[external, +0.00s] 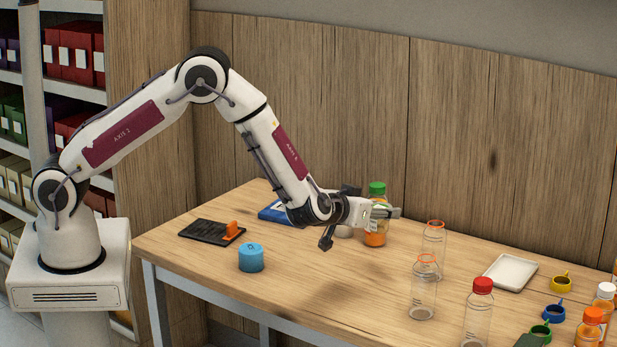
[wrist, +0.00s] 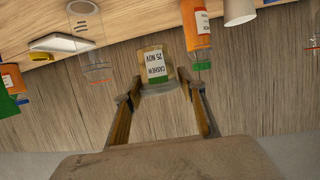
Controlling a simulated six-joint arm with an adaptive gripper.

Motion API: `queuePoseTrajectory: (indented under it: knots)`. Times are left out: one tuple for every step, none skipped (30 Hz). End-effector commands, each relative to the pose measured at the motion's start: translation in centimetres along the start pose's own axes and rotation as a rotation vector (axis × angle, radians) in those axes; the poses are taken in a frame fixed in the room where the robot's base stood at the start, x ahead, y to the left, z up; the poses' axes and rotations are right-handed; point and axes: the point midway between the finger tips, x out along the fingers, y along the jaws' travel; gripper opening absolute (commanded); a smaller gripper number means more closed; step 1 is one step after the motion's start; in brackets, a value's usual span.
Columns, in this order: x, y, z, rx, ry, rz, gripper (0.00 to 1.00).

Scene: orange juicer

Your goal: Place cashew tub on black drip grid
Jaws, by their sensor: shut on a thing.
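In the external view my gripper (external: 386,212) is held above the table, in front of an orange bottle with a green cap (external: 376,239); the tub is mostly hidden there. The black drip grid (external: 200,231) appears as a flat dark slab at the table's left end, well away from my gripper. An orange piece (external: 231,230) is at its right end.
A blue tub (external: 251,259) stands in front of the grid, and a blue flat item (external: 275,213) lies behind it. Clear bottles (external: 424,290), a white tray (external: 510,273) and several small cups and bottles fill the right. The front middle of the table is clear.

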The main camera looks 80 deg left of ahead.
Motion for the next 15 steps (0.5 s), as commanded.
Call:
queuePoseTrajectory:
  knots:
    - [0.7,-1.7,-0.3,-0.009,0.000,-0.025,0.18]
    - [0.9,-2.7,-0.4,-0.013,0.000,-0.040,0.18]
    - [1.3,-4.0,-0.6,-0.021,0.000,-0.060,0.18]
    - [1.5,-5.0,-0.7,-0.027,0.000,-0.075,0.18]
    - [1.7,-6.0,-0.7,-0.032,0.000,-0.091,0.18]
    - [2.0,-7.4,-0.7,-0.039,-0.001,-0.112,0.18]
    - [2.1,-8.4,-0.8,-0.045,-0.001,-0.127,0.18]
    - [2.3,-9.4,-0.8,-0.051,-0.001,-0.145,0.18]
    - [2.4,-10.8,-0.8,-0.060,-0.001,-0.166,0.18]
    - [2.5,-11.8,-0.9,-0.066,0.000,-0.183,0.18]
    - [2.6,-12.8,-0.8,-0.071,0.000,-0.200,0.18]
    - [2.6,-14.1,-0.8,-0.079,-0.001,-0.222,0.18]
    - [2.6,-15.2,-0.8,-0.086,-0.001,-0.240,0.18]
    - [2.6,-16.2,-0.7,-0.092,-0.001,-0.257,0.18]
    - [2.6,-17.6,-0.7,-0.101,-0.001,-0.282,0.18]
